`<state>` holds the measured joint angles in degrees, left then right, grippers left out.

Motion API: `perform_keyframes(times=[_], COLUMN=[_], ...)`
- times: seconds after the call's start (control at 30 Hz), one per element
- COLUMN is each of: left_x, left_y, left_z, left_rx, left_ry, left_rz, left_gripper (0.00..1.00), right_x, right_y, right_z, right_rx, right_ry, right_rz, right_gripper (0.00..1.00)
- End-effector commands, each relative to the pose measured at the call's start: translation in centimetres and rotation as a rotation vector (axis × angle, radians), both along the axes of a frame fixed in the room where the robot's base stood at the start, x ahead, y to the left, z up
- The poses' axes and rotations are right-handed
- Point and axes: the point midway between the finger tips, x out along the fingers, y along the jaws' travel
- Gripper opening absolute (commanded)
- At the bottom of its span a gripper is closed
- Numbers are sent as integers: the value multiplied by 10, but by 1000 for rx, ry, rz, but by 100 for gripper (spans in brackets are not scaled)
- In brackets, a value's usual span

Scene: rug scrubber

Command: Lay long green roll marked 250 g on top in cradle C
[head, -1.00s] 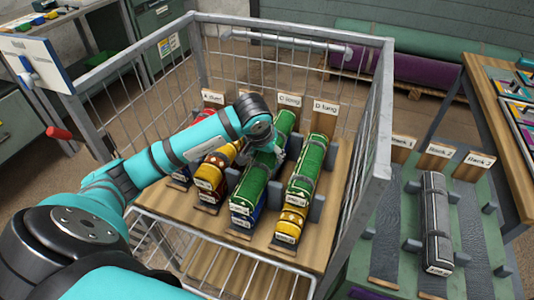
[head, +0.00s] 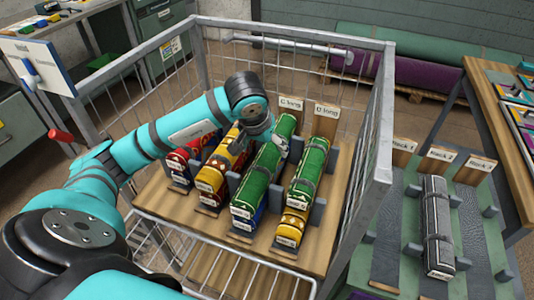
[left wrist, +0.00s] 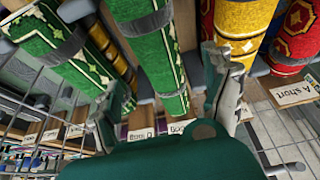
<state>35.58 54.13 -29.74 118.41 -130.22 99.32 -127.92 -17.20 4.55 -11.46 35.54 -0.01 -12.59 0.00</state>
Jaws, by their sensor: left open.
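A long green roll (head: 264,177) lies in cradle C, behind which stands the sign "C long" (head: 290,104). It rests above a blue roll, with its front end label too small to read. A second long green roll (head: 309,170) lies in cradle D, above a yellow roll (head: 291,224). My left gripper (head: 283,147) is open above the far half of the roll in C. In the left wrist view its fingers (left wrist: 170,92) are spread, with the cradle C roll (left wrist: 150,45) beyond them and nothing held. My right gripper is out of view.
Yellow (head: 216,180) and red (head: 184,160) rolls lie left of cradle C, partly under my arm. The wire cart's frame (head: 380,110) surrounds the cradles. On the right, a grey roll (head: 436,220) lies on a green rack between bare slots.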

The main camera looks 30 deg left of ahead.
Motion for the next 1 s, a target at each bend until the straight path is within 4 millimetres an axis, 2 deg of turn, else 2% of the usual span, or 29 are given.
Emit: perform_keyframes(times=[0.1,0.3,1.0], left_x=[-8,-16,-18], left_y=[-2,-4,-4], left_z=[22,41,43], left_rx=[2,0,-1], left_ry=[-4,-1,1], left_rz=[-1,0,1], left_gripper=[83,83,83], right_x=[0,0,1], right_y=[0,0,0], right_z=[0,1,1], right_rx=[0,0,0], right_ry=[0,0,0], right_rz=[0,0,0], right_gripper=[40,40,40])
